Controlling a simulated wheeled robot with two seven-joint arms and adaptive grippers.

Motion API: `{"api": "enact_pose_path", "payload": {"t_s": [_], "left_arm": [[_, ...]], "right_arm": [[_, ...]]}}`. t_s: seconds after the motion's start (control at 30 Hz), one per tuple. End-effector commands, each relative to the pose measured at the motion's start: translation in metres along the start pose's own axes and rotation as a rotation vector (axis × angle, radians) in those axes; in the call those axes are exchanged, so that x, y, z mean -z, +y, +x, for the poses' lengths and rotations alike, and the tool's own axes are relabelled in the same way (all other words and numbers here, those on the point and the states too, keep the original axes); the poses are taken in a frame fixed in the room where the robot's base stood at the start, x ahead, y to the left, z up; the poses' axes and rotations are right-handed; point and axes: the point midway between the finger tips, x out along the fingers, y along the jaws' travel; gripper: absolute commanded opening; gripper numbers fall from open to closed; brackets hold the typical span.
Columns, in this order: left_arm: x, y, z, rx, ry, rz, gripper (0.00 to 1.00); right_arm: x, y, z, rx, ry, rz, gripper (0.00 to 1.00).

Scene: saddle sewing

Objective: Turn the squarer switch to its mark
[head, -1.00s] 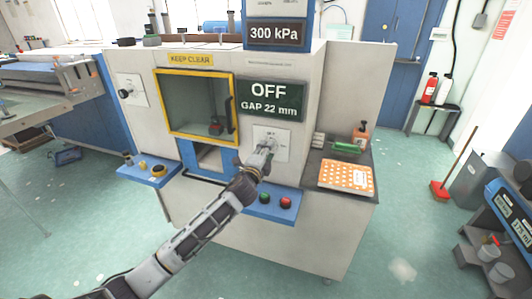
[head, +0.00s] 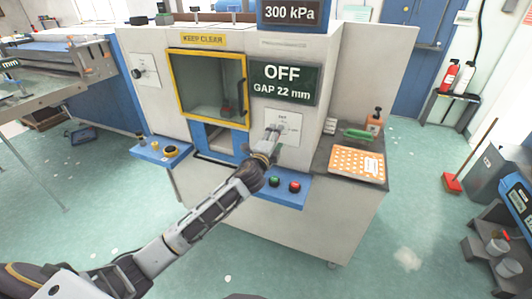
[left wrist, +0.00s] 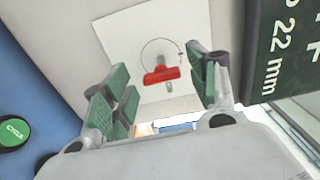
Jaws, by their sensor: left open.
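The squarer switch (left wrist: 162,76) is a red handle on a white plate (left wrist: 118,22), with a thin ring line and small marks around it in the left wrist view. The handle lies nearly level, slightly tilted. My left gripper (left wrist: 162,72) is open, its green-padded fingers to either side of the handle and apart from it. In the head view my left gripper (head: 272,138) is in front of the white plate (head: 291,122) and hides most of the switch. My right gripper is not in view.
A display (head: 283,83) above the plate reads OFF, GAP 22 mm. Green and red buttons (head: 285,184) sit on a blue ledge below. A yellow-framed window (head: 212,86) is at left, another knob (head: 138,73) beyond it. An orange dotted sheet (head: 357,163) lies on the right shelf.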

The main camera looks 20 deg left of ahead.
Motion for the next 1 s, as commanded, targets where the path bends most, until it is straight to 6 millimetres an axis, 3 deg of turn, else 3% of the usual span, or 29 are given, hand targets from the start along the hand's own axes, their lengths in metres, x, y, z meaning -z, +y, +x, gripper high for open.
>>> {"api": "enact_pose_path", "payload": {"t_s": [1.0], "left_arm": [[0.0, 0.001, -0.091, -0.001, 0.0, 0.0, 0.59]], "right_arm": [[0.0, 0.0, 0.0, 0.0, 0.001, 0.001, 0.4]]}}
